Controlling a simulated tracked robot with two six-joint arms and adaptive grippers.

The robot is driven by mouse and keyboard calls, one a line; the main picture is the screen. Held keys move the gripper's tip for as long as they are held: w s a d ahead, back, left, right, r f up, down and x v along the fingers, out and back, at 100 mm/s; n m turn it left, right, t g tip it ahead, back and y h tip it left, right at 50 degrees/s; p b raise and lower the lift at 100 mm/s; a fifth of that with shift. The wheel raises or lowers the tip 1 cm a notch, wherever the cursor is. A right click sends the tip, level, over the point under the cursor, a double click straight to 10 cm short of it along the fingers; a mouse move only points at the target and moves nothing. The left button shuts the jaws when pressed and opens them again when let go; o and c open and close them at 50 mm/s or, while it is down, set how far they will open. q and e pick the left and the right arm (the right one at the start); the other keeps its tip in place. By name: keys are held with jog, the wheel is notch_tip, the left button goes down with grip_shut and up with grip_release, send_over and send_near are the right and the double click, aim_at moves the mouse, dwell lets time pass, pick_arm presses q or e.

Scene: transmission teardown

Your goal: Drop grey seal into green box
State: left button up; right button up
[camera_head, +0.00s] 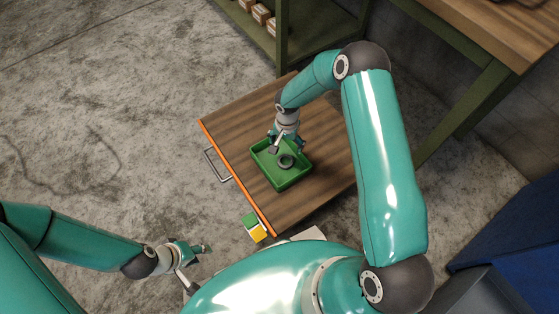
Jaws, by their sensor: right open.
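The green box (293,181) is an open tray on the wooden cart top (229,131). A grey ring, the seal (286,161), shows inside the box, near its middle. My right gripper (286,148) reaches down over the far part of the box and is open. The seal is just below and beside its fingers; I cannot tell whether they touch. My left gripper (205,248) is low on the left, over the floor and away from the box; its fingers are too small to tell open from shut.
The cart has an orange front edge and a metal handle (217,165). Green and yellow blocks (255,229) are by its near corner. A green shelf (283,42) with small boxes stands behind, and a wooden workbench (490,32) at the upper right.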

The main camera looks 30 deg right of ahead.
notch_tip(320, 180, up, 11)
dwell(0.4)
dwell(0.4)
